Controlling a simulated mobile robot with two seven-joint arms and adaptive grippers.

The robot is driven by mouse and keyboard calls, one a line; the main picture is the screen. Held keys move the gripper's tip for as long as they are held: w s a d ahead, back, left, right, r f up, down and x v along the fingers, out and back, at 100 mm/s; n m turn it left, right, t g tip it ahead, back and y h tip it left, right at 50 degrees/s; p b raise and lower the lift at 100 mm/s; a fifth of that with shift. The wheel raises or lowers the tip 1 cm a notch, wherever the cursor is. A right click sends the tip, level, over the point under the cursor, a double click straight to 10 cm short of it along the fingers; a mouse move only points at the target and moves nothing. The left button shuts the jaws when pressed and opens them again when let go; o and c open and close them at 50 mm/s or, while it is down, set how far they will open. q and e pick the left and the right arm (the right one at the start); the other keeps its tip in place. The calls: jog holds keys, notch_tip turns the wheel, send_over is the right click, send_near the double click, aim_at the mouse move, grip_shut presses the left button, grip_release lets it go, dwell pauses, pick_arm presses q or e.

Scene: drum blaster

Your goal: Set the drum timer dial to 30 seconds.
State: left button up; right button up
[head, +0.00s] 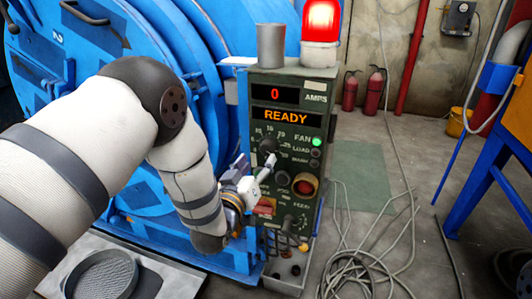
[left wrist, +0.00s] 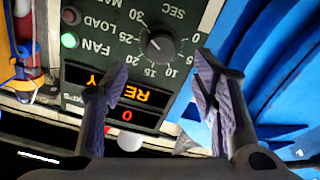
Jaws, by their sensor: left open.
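The timer dial is a dark round knob on the green control panel, with a printed scale from 0 to 30 and SEC. It shows in the left wrist view (left wrist: 159,46), upside down, just beyond and between the fingertips. Its pointer mark is too small to read surely. My right gripper is in neither view.
The panel display (head: 285,115) reads READY, with 0 AMPS above. The FAN light (head: 317,142) is green and the beacon (head: 321,20) glows red. A red button (head: 305,187) sits below the dial. The blue drum machine (head: 190,50) stands left. Cables (head: 355,270) lie on the floor.

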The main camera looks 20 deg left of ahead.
aim_at(266, 151)
pick_arm(q)
jog(key=w, duration=0.4)
jog(key=w+b, duration=0.1)
jog(key=w, duration=0.1)
jog(key=shift+w+d+f, duration=0.1)
jog(key=shift+w+f, duration=0.15)
jog(key=shift+f, duration=0.05)
jog(key=shift+w+r, duration=0.15)
jog(key=shift+w, duration=0.1)
jog(key=shift+c, duration=0.5)
jog(key=c, duration=1)
jog(key=shift+r, duration=0.1)
jog(key=shift+c, duration=0.2)
